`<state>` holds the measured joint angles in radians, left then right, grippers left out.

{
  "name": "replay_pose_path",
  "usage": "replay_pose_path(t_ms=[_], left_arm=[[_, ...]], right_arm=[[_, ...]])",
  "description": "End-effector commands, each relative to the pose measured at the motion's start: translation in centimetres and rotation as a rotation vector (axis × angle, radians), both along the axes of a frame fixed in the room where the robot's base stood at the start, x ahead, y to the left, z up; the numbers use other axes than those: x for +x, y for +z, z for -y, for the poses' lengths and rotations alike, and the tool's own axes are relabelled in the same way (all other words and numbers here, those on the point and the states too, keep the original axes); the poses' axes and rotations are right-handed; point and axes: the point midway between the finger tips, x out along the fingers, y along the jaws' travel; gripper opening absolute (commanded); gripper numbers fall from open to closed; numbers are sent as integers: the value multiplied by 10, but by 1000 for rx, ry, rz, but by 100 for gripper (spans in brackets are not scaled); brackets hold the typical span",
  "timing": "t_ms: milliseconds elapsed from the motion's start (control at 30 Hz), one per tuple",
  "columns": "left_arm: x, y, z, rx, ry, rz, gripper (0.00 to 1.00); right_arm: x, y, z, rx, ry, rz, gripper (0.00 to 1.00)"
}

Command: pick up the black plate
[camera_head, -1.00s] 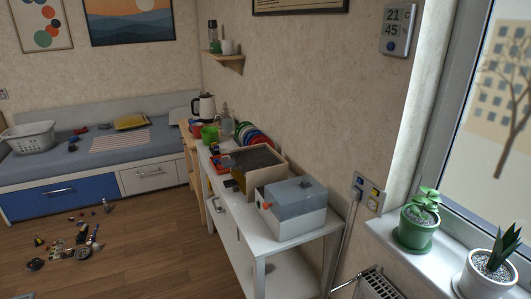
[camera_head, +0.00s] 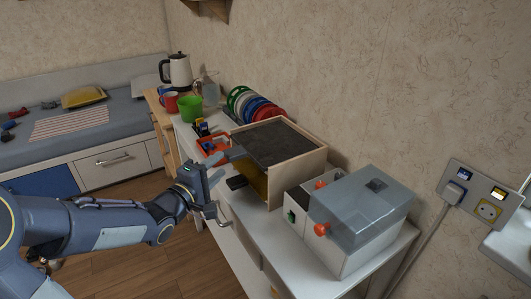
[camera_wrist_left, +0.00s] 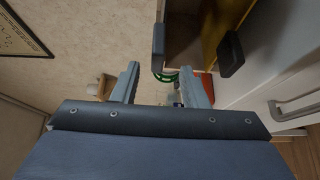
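Several plates stand on edge in a row at the back of the white table, with green, white, blue and red ones (camera_head: 254,106) visible. I cannot make out a black plate for certain among them. My left gripper (camera_head: 226,166) is open and empty, in front of the wooden box and left of the plate row. In the left wrist view its two fingers (camera_wrist_left: 162,80) are apart with nothing between them. A green rim (camera_wrist_left: 166,77) shows beyond the fingers there. My right gripper is not in view.
A wooden box with a dark top (camera_head: 270,142) stands between the plates and a grey-lidded white box (camera_head: 360,215). A green cup (camera_head: 191,108), red mug (camera_head: 170,102) and kettle (camera_head: 177,72) stand farther back.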

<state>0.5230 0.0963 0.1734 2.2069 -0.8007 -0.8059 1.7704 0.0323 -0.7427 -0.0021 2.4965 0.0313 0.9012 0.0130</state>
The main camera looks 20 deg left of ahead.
Motion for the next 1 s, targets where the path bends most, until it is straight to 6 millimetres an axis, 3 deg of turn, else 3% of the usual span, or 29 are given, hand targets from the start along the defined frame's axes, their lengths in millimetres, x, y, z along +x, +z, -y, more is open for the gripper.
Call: replay_pose_path(t_ms=[533, 867, 1000], left_arm=[[67, 1, 15, -13, -8, 6, 40], [75, 1, 16, -11, -5, 6, 40], [75, 1, 16, -11, -5, 6, 22]], right_arm=[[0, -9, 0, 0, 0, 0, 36], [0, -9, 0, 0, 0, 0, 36], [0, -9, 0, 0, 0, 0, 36]])
